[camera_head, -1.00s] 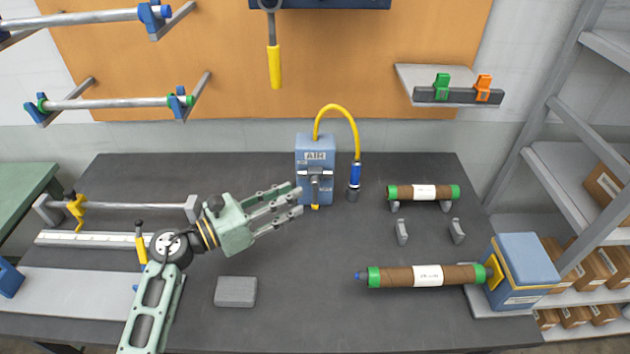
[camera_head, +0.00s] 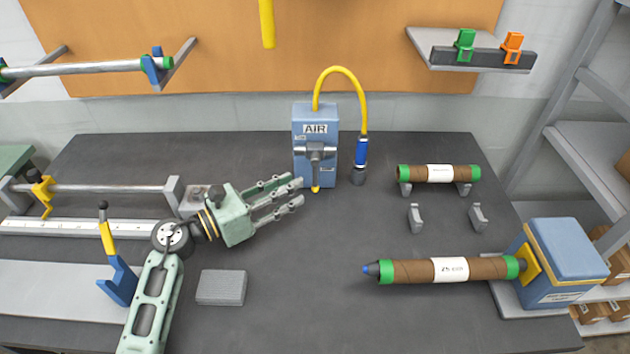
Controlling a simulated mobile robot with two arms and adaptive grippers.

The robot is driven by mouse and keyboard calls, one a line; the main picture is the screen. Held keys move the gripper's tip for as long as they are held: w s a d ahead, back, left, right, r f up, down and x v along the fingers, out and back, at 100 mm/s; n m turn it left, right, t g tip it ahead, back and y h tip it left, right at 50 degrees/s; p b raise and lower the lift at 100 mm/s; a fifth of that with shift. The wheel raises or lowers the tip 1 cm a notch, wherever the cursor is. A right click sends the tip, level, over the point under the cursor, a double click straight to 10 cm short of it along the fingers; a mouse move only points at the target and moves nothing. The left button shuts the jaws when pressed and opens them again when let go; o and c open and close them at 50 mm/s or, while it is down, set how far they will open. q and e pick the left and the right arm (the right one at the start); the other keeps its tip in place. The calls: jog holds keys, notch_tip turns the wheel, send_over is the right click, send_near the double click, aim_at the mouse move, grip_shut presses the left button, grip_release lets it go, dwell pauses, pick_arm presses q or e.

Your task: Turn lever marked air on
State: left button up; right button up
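The air unit (camera_head: 301,165) is a blue box labelled AIR at the back middle of the dark table. Its grey lever (camera_head: 316,152) is on the front face, with a yellow tip (camera_head: 316,189) pointing down at the lower end. A yellow hose loops from its top to a blue fitting on the right. My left gripper (camera_head: 296,192) is in front of the unit, a little below and left of the lever. Its fingers are spread apart with nothing between them, and I see no clear contact with the lever. My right gripper is out of view.
Brown rolls with green ends (camera_head: 438,173) are at the right, with a blue box (camera_head: 566,262) beyond. A blue and yellow lever device (camera_head: 118,278) stands at the left. The table's middle is clear.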

aim_at(315, 185)
pick_arm(q)
jog(key=p+x, duration=0.2)
jog(key=x, duration=0.5)
jog(key=shift+d+r, duration=0.1)
jog(key=shift+r, duration=0.05)
jog(key=shift+w+d, duration=0.15)
jog(key=shift+d, duration=0.05)
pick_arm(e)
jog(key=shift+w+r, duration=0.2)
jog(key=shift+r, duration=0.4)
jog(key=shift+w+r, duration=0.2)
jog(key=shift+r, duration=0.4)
pick_arm(q)
jog(key=shift+c, duration=0.5)
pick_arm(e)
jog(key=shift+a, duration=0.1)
pick_arm(q)
grip_shut()
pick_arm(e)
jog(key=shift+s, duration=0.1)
